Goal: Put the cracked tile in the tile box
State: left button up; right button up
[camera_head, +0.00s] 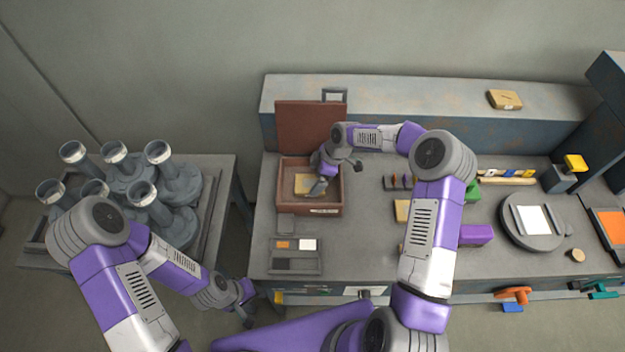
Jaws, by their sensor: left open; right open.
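An open brown box (281,192), which looks like the tile box, stands on the bench with its lid (297,128) raised at the back. A flat tan-yellow piece (302,181) lies inside it; I cannot make out a crack, so I cannot tell if it is the cracked tile. My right gripper (337,178) is open, reaching down into the right part of the box beside that piece; its wrist hides part of the interior. My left gripper (248,305) is open and empty, low in front of the bench's left end.
A grey tray (295,267) with orange and white squares lies in front of the box. A round plate (548,230) carries a white square (533,220). Purple (476,235) and green blocks sit near my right forearm. Several grey cylinders (115,152) crowd the left table.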

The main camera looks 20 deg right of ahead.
jog(key=w+v, duration=0.1)
jog(key=v, duration=0.7)
jog(key=shift+s+r, duration=0.4)
jog(key=shift+s, duration=0.15)
jog(key=shift+d, duration=0.15)
